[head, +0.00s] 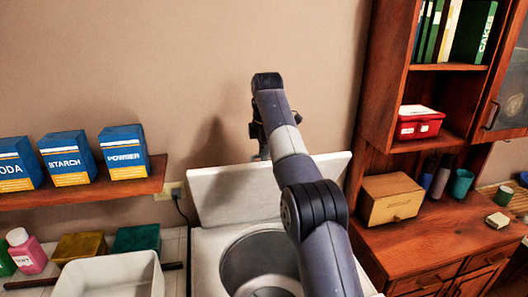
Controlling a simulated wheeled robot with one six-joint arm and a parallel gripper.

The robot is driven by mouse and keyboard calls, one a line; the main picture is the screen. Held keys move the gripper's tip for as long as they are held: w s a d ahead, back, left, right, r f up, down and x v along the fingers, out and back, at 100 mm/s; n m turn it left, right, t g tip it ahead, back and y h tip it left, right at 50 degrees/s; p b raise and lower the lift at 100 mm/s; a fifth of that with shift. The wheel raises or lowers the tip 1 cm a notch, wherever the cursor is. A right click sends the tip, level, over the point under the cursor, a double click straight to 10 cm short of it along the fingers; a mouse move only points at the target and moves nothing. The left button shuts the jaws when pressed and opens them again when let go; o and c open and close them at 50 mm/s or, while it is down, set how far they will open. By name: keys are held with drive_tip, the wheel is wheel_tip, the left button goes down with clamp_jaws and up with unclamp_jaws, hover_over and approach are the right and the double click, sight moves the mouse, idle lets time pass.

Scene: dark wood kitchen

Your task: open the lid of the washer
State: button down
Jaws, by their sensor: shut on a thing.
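The white top-loading washer (208,262) stands in the middle of the head view, and its round metal drum (245,258) is open to view. Its white lid (225,195) is raised, standing up and leaning back near the wall. My gripper (264,152) is at the lid's upper edge, shut on the lid. My arm hides the fingertips in part, and also covers the right part of the drum and the middle right of the lid.
A wall shelf (90,188) with blue boxes is at left. Below it are a white basin (108,275) and bottles. A wooden cabinet (390,120) and counter (425,236) with a wooden box (391,199) stand close on the right.

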drive_tip(key=c, duration=1.8)
unclamp_jaws()
drive_tip(key=shift+w+f, duration=0.2)
drive_tip(key=shift+f, duration=0.45)
drive_tip(key=shift+o, duration=0.6)
drive_tip(key=shift+w+f, duration=0.15)
drive_tip(key=shift+w, duration=0.15)
drive_tip(key=shift+o, duration=1)
drive_tip(key=shift+s+r, duration=0.15)
drive_tip(key=shift+r, duration=0.15)
drive_tip(key=shift+s, duration=0.15)
